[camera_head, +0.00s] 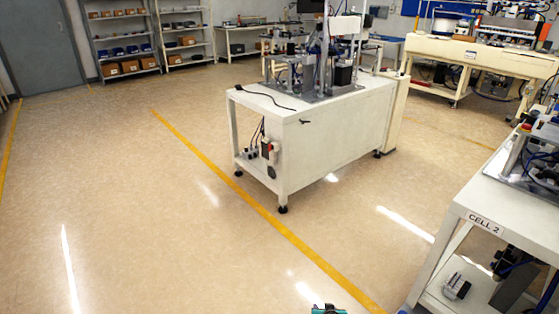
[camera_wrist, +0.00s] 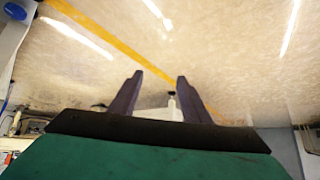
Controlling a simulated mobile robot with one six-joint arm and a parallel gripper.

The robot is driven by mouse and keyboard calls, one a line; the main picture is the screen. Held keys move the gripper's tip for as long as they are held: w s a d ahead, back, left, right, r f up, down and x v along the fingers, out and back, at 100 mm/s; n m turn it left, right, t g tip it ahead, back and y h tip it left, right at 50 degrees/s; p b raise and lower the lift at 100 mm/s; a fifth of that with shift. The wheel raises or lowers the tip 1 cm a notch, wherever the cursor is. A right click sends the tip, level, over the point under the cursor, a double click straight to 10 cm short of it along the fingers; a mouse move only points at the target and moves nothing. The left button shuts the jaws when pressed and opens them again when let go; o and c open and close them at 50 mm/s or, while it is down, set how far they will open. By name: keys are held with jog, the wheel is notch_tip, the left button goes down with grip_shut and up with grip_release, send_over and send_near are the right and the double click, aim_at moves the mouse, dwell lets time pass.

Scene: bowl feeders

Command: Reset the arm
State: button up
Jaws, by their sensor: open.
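My gripper (camera_wrist: 159,80) shows in the wrist view with two dark fingers standing apart, and nothing is between them. It is open and empty. Behind the fingers, the view looks across bare floor and appears upside down. In the head view only a small teal part of my arm shows at the bottom edge, right of the middle. The rest of my arm is out of that frame.
A white workbench (camera_head: 330,135) with machinery stands mid-room. The CELL 2 bench (camera_head: 512,205) stands close at the right. Shelves (camera_head: 122,45) and a grey door (camera_head: 40,50) line the back. The floor (camera_head: 130,200) at left is clear, crossed by a yellow line (camera_head: 215,170).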

jog(key=s+r+g, duration=0.2)
jog(key=s+g, duration=0.5)
jog(key=s, duration=1)
jog(key=s+a+r+g, duration=0.1)
jog(key=s+g, duration=0.5)
jog(key=s, duration=1.1)
jog(key=shift+s+r+n+g+p, duration=0.4)
jog(key=shift+p, duration=0.05)
jog(key=shift+a, duration=0.15)
jog(key=c, duration=0.3)
